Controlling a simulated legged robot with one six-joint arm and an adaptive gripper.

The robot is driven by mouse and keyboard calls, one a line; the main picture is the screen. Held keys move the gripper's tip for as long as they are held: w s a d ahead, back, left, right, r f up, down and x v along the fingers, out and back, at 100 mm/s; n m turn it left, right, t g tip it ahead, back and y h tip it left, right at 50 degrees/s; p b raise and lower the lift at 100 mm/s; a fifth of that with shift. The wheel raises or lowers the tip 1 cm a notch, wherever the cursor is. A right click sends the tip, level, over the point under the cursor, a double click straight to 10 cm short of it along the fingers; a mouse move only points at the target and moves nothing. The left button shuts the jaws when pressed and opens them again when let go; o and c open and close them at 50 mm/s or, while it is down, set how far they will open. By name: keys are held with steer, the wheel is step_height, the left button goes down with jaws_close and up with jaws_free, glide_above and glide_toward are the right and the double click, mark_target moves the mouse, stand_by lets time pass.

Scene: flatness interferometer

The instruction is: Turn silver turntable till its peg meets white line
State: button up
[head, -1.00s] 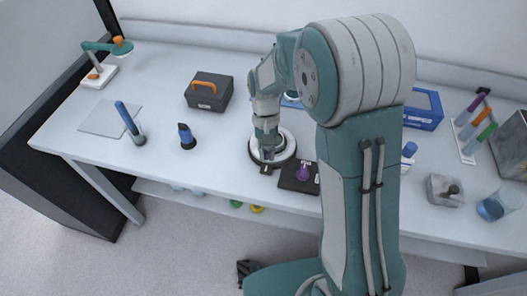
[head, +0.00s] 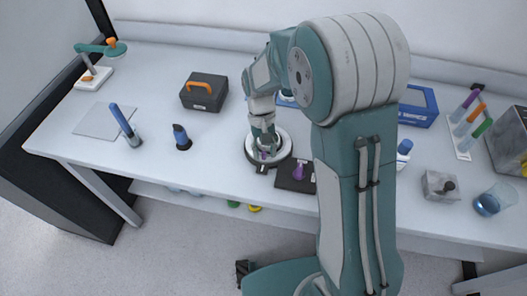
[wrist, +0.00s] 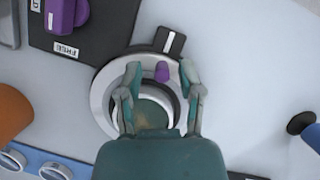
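The silver turntable (wrist: 101,98) is a round ring on the bench, and it also shows in the head view (head: 286,152). Its purple peg (wrist: 162,72) stands on the side toward a small black block (wrist: 158,37). The white line (wrist: 169,42) is on that block, slightly right of the peg in the wrist view, with a short gap between them. My gripper (wrist: 161,68) is over the turntable, fingers apart on either side of the peg, with visible gaps. In the head view my gripper (head: 264,151) hides part of the turntable. The palm covers the turntable's near part.
A black box (wrist: 92,22) with a purple knob (wrist: 65,14) and a "FREE" label is close beside the turntable. A toolbox (head: 203,95), a blue-and-black tool (head: 181,138) and a blue-handled item (head: 125,125) stand left. Bench surface between them and the turntable is clear.

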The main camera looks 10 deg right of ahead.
steer(key=shift+s, duration=0.1)
steer(key=shift+a+r, duration=0.1)
steer(key=shift+r, duration=0.3)
steer(key=v, duration=1.1)
steer(key=shift+w, duration=0.3)
steer(key=s+d+r+t, duration=0.5)
steer(key=s+d+r, duration=0.1)
steer(key=s+r, duration=0.35)
steer(key=s+d+t, duration=0.3)
steer(key=s+t, duration=0.2)
steer(key=s, duration=0.6)
steer(key=shift+d+f+m, duration=0.2)
steer(key=shift+f+m, duration=0.1)
